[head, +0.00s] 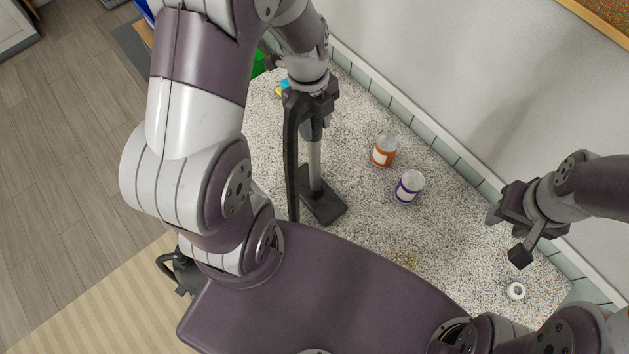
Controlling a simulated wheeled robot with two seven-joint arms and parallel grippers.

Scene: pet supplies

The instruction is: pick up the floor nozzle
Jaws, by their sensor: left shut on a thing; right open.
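The floor nozzle (322,206) has a flat dark grey head and a straight grey metallic tube. It is upright over the speckled counter, left of the middle in the head view. My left gripper (314,110) is above the head and shut on the upper part of the tube. The gripper and arm hide the tube's top end. I cannot tell whether the nozzle head touches the counter. My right gripper (508,235) is open and empty, over the right part of the counter, far from the nozzle.
An orange-labelled jar (384,150) and a purple-labelled jar (409,186) stand right of the nozzle. A small white ring (516,291) lies near the right end. Yellowish crumbs (403,259) lie toward the front. A tiled wall edge borders the counter's back. A green thing (258,64) is partly hidden at far left.

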